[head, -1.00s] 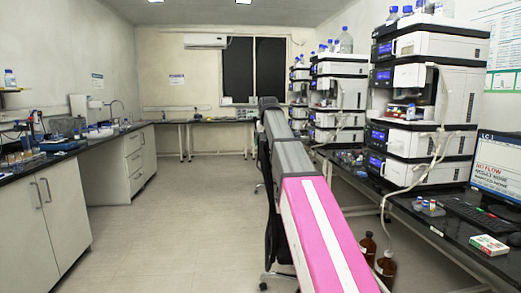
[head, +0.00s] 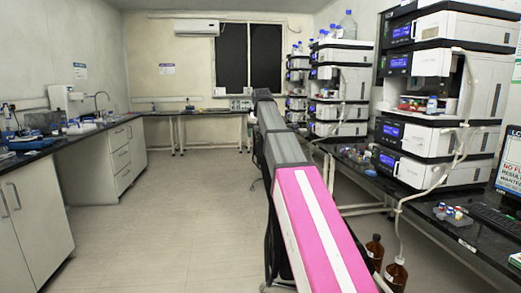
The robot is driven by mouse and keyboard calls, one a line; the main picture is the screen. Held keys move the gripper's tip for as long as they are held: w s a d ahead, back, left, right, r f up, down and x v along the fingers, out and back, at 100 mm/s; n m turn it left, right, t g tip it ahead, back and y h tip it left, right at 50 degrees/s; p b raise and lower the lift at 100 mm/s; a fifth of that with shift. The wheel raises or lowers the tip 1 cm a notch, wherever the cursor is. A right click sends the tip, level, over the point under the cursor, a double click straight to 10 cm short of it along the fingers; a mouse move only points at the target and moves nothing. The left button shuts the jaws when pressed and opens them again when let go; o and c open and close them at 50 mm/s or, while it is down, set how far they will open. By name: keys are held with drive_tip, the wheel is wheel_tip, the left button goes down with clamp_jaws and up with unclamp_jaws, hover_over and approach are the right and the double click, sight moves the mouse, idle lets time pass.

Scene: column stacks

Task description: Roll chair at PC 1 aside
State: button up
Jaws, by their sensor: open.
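A dark chair (head: 271,248) stands at the right-hand bench, mostly hidden behind my pink and grey arm; only a black strip of it shows left of the arm. A monitor (head: 508,168) with red and dark text is cut off by the right edge, with a keyboard (head: 492,219) below it. My arm reaches forward through the middle of the picture. My gripper is not visible, so its place relative to the chair cannot be told.
The right bench (head: 425,222) carries tall instrument stacks (head: 440,95). Brown bottles (head: 395,274) stand on the floor beneath it. White cabinets (head: 38,215) line the left. The floor aisle (head: 170,220) between is clear.

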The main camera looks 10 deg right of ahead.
sight(261, 146)
drive_tip(key=x, duration=1)
drive_tip(key=shift+f, duration=0.3)
